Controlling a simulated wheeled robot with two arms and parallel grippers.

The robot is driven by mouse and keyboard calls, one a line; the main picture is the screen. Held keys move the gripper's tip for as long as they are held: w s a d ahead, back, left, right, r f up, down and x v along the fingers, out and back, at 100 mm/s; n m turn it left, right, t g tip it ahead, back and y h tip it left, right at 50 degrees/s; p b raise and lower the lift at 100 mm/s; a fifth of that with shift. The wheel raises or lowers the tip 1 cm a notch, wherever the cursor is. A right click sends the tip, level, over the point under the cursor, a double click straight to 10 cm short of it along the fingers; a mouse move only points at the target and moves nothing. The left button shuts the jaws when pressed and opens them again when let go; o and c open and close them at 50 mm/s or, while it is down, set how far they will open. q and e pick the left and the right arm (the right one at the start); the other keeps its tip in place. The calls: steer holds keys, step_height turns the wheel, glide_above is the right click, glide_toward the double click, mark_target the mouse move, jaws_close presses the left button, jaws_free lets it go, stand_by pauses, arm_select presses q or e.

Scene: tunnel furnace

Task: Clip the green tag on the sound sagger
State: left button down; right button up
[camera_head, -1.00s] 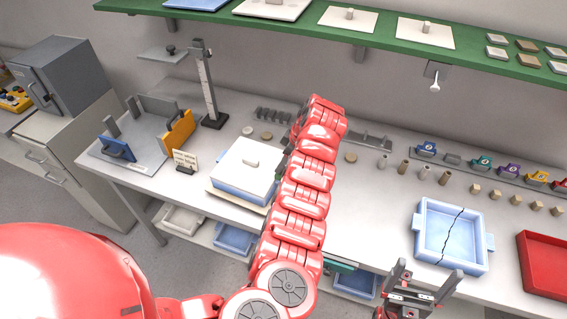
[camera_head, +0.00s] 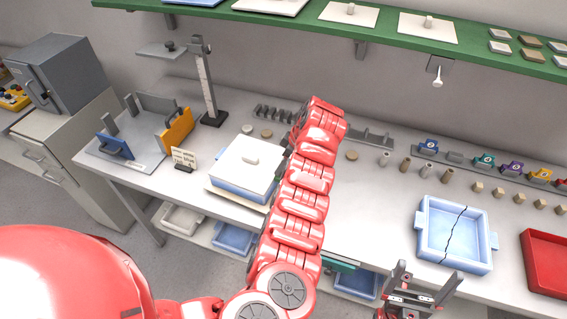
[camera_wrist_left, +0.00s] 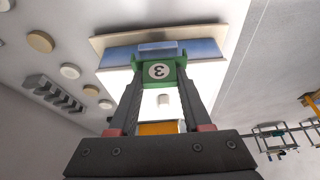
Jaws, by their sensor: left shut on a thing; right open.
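The sound sagger is a blue box with a white lid (camera_head: 252,160) on the bench left of my left arm; its blue side (camera_head: 240,188) shows uncracked. My left gripper (camera_wrist_left: 158,88) is shut on the green tag (camera_wrist_left: 160,71), marked with a 3. In the left wrist view the tag is right at the sagger's blue wall (camera_wrist_left: 205,50), over its handle; I cannot tell whether it touches or is clipped on. In the head view my arm hides this gripper's jaws and the tag. My right gripper (camera_head: 424,284) is open and empty at the front edge.
A cracked blue sagger (camera_head: 435,216) and a red tray (camera_head: 545,262) stand to the right. Coloured tags (camera_head: 487,159) line a rail at the back. A small sign (camera_head: 184,158) and a height gauge (camera_head: 207,85) stand left. A green shelf (camera_head: 380,38) hangs above.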

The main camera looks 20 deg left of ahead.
arm_select(q)
steer(key=shift+f+b, duration=0.9)
steer(key=shift+f, duration=0.15)
steer(key=shift+c, duration=1.3)
jaws_free()
steer(key=shift+r, duration=0.15)
steer(key=shift+d+r, duration=0.2)
steer(key=shift+r, duration=0.05)
steer(key=b+v, duration=0.3)
steer(key=v, duration=1.3)
steer(key=shift+r+b, duration=0.3)
steer(key=shift+b, duration=0.1)
